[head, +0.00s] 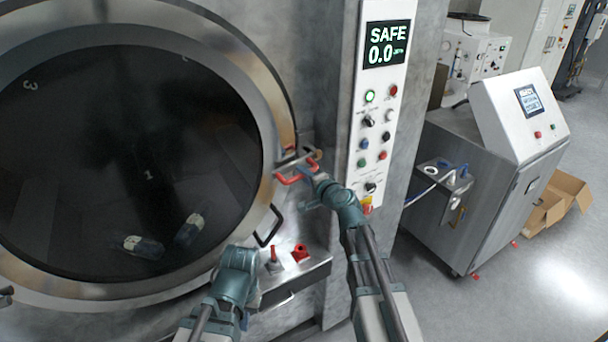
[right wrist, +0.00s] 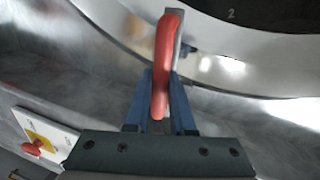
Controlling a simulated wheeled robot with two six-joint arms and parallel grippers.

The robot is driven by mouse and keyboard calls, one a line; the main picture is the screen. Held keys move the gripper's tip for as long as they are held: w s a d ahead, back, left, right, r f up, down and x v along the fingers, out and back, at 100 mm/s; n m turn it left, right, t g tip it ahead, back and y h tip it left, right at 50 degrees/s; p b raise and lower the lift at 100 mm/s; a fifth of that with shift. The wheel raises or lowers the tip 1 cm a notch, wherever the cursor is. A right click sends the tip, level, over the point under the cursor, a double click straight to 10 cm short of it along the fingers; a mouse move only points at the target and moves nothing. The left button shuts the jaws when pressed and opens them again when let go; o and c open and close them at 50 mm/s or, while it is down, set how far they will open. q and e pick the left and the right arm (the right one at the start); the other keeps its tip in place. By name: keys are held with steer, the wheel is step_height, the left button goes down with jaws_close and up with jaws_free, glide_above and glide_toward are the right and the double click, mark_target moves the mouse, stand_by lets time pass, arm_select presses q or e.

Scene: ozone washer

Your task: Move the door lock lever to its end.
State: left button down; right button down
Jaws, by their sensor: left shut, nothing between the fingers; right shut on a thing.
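The door lock lever has a red handle (head: 290,176) at the right edge of the round door (head: 130,150). In the right wrist view the red handle (right wrist: 165,55) stands between the blue fingers. My right gripper (head: 311,179) is shut on this handle; it also shows in the right wrist view (right wrist: 163,98). The lever's pivot is partly hidden by the handle and gripper. My left gripper (head: 244,290) is low in front of the door, below the black door handle (head: 268,226) and apart from the lever. It is shut and empty, its fingertips hardly visible.
A control panel (head: 378,110) showing SAFE and 0.0 stands right of the lever. A small shelf (head: 310,267) with red parts (head: 300,253) juts out below. A grey cabinet (head: 480,180) and a cardboard box (head: 560,200) stand at right, with open floor beside them.

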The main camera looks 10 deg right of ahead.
stand_by(0.4)
steer(key=c, duration=0.8)
jaws_free()
steer(key=shift+o, duration=0.2)
